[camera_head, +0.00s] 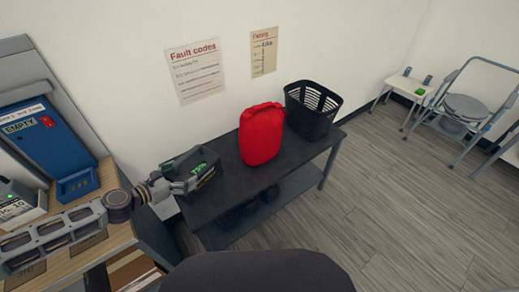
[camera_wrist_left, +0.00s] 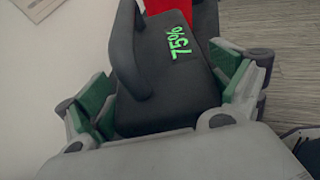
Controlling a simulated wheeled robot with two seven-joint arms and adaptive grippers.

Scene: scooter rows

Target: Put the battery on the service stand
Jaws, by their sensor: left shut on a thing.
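The battery (camera_head: 190,160) is a dark block with a handle and a green display. In the left wrist view the battery (camera_wrist_left: 165,85) shows "75%" on its top. My left gripper (camera_head: 185,182) is shut on it, with green-padded fingers on both sides. The battery is at the left end of a low black table (camera_head: 225,205); I cannot tell whether it touches the top. No label marks a service stand, so I cannot tell whether this table is it. My right gripper is not in view.
A red canister (camera_head: 261,135) and a black basket (camera_head: 312,110) stand on the black table. At left is a wooden counter (camera_head: 100,245) with a blue unit marked "EMPTY" (camera_head: 45,140). A white side table (camera_head: 408,86) and a folding chair (camera_head: 465,105) stand at right. The floor between is clear.

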